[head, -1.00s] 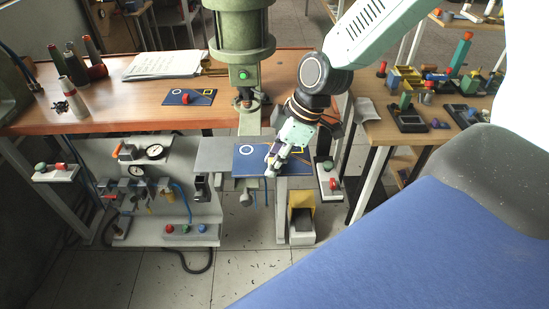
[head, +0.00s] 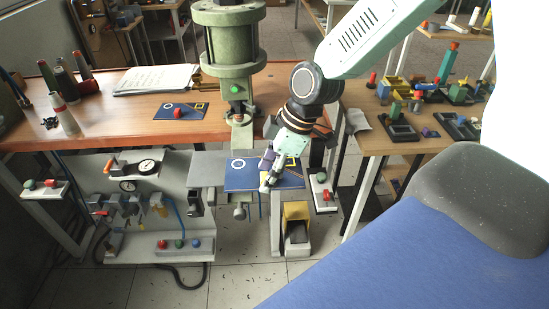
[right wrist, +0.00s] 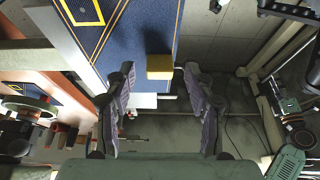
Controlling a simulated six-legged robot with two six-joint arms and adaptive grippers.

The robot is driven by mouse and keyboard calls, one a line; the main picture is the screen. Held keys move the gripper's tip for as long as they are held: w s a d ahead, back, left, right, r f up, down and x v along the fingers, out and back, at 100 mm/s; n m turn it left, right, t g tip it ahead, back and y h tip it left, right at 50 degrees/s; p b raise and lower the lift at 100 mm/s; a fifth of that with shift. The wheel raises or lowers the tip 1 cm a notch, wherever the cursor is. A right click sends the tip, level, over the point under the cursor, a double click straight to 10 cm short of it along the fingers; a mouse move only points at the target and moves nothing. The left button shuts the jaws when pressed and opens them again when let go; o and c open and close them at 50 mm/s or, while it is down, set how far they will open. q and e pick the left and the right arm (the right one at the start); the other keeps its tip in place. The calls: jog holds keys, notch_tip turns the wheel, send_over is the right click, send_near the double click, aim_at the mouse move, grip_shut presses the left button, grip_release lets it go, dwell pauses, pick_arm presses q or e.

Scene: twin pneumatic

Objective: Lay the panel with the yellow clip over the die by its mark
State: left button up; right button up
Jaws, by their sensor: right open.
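A blue panel (head: 232,178) with a white ring and a yellow square outline lies on the grey side shelf below the press. In the right wrist view its blue face (right wrist: 130,48) fills the top, with a yellow clip (right wrist: 159,66) at its near edge. My right gripper (head: 267,183) is open over the panel's front part and hides the clip in the head view. In the right wrist view the clip shows ahead, between the two spread fingers, apart from both. I cannot make out the die clearly. My left gripper is not in view.
A second blue panel (head: 165,112) with a red clip (head: 178,113) lies on the wooden table. The green press (head: 230,45) stands just behind the shelf. A yellow pedal box (head: 296,212) and a switch box (head: 322,190) are below and right. The side table (head: 385,145) holds several blocks.

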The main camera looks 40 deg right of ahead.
jog(key=v, duration=0.6)
jog(key=shift+r, duration=0.35)
jog(key=shift+s+d, duration=0.1)
jog(key=shift+s, duration=0.05)
